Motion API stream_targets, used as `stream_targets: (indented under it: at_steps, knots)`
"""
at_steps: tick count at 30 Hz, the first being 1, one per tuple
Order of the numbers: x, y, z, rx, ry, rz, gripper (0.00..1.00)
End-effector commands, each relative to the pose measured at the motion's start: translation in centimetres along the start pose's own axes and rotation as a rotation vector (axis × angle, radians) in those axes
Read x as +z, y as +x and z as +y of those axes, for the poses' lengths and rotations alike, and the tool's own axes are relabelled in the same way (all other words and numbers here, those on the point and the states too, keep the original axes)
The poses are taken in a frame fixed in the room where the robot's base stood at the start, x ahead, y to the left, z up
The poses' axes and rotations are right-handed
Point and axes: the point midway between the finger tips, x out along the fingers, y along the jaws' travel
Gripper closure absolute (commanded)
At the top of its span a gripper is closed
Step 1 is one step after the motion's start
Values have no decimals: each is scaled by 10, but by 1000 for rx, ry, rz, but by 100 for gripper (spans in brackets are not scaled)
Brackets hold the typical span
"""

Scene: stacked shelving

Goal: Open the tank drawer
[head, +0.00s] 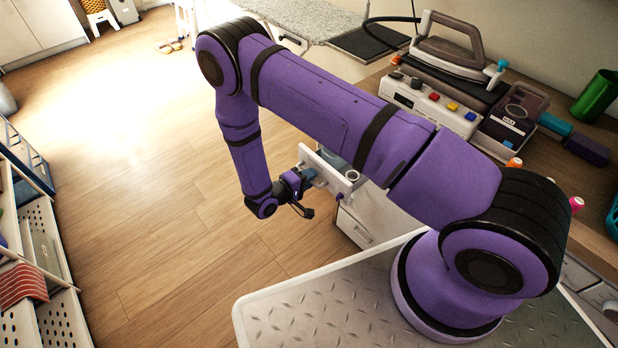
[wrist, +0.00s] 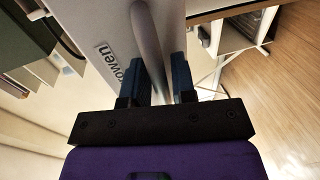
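A white drawer (head: 345,183) stands out from the white cabinet below the counter, with a grey-blue item and a round item showing inside it. My gripper (head: 297,183) is at its front. In the wrist view the pale drawer front (wrist: 98,25) carries lettering that reads "owen". A grey bar handle (wrist: 147,35) runs down between the two blue fingers of my gripper (wrist: 158,80). The fingers look shut on the handle, though the contact is partly hidden. My arm hides part of the drawer in the head view.
The counter above holds an iron (head: 450,48), a unit with coloured buttons (head: 433,105), a green cup (head: 596,95) and small bottles. A lower drawer (head: 356,229) looks closed. Shelves (head: 45,245) stand at the left. The wooden floor (head: 140,160) between is clear.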

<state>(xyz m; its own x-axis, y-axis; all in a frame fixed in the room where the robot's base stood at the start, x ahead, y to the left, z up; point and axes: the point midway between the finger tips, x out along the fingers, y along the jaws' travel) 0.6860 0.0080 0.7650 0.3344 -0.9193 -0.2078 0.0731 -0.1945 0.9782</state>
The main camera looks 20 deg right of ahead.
Motion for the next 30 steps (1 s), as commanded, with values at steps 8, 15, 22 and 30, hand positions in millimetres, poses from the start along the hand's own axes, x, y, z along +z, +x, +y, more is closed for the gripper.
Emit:
stream_targets:
  at_steps: [8,15,22,30]
  knots:
    - [-1,-25,0,0,0,4,75]
    - [-1,-71,0,0,2,4,75]
    - [0,-100,0,-1,1,2,75]
    - [0,-109,0,0,0,0,75]
